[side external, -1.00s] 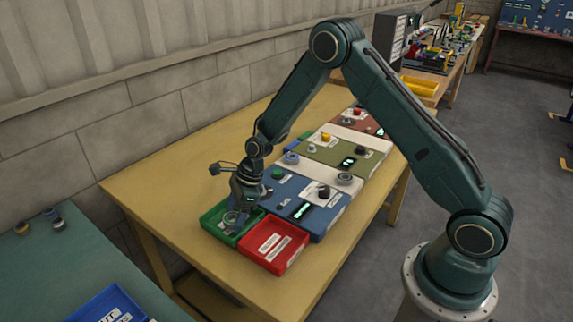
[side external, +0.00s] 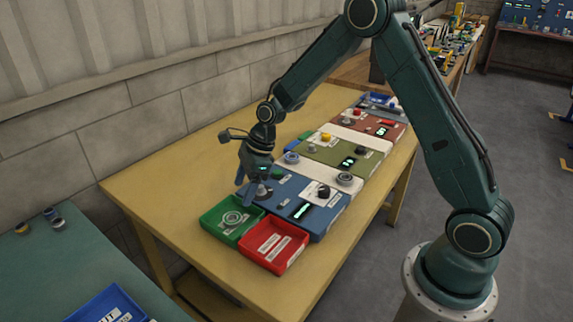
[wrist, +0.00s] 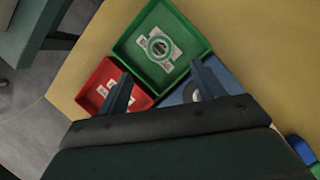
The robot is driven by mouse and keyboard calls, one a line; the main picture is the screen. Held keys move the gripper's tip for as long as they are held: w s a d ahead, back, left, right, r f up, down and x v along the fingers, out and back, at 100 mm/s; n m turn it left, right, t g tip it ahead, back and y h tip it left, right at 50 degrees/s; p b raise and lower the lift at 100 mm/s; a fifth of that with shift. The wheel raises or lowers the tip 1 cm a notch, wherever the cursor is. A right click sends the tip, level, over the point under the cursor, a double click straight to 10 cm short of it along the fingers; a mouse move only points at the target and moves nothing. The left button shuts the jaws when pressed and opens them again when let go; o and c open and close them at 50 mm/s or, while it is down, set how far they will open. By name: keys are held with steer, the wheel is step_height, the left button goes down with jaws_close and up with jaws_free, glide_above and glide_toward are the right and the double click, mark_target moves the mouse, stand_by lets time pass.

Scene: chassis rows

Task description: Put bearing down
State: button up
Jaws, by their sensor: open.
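A ring-shaped bearing (side external: 233,218) lies inside the green tray (side external: 208,228) at the near end of the table. In the wrist view the bearing (wrist: 159,47) lies flat on a white label on the floor of the green tray (wrist: 122,45). My gripper (side external: 252,195) is open and empty, above the near left corner of the blue chassis, up and to the right of the green tray. In the wrist view its two fingers (wrist: 158,82) stand apart with nothing between them.
The red tray (side external: 300,240) sits beside the green one. The blue chassis (side external: 330,212) carries knobs and a display, with a bearing (side external: 345,179) at its far edge. Olive (side external: 310,163) and red-brown (side external: 395,128) chassis follow behind. The table's near left part is bare.

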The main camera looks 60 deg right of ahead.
steer(key=shift+v, duration=1.75)
steer(key=s+r+n+t+h, duration=0.2)
steer(key=s+r+n, duration=1.1)
steer(key=r, duration=0.3)
steer(key=s+r+n+t+h, duration=0.1)
steer(key=s+r+n, duration=0.1)
steer(key=s+n, duration=0.9)
steer(key=s+d, duration=0.1)
steer(key=s, duration=0.5)
steer(key=shift+s+r+n+h, duration=0.3)
steer(key=shift+s+r+n, duration=0.05)
steer(key=shift+r+n, duration=0.05)
